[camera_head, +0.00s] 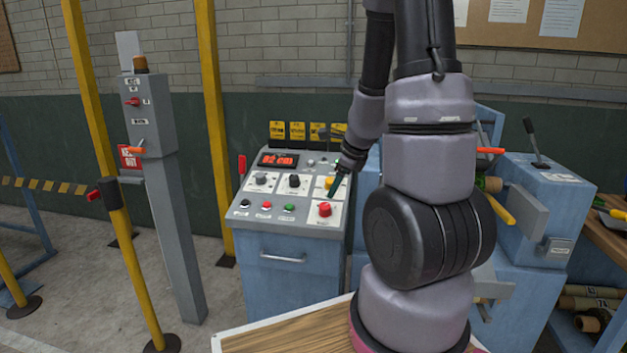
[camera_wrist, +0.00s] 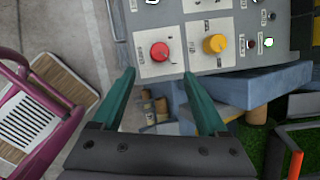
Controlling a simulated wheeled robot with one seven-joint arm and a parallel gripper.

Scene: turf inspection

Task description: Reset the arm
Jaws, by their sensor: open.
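My arm stands in the right half of the head view, bent over toward the control console (camera_head: 294,195). My gripper (camera_head: 338,182) is at the right side of the console's sloped panel, partly hidden by my arm. In the wrist view my gripper (camera_wrist: 162,80) is open, its two green fingers apart with nothing between them. The red button (camera_wrist: 160,52) and the yellow knob (camera_wrist: 215,43) on the panel show just beyond the fingertips. I cannot tell whether a finger touches the panel.
Blue machinery (camera_head: 545,200) with levers stands at the right, close to my arm. A pinboard (camera_head: 545,22) hangs behind. Floor at the left is partly clear.

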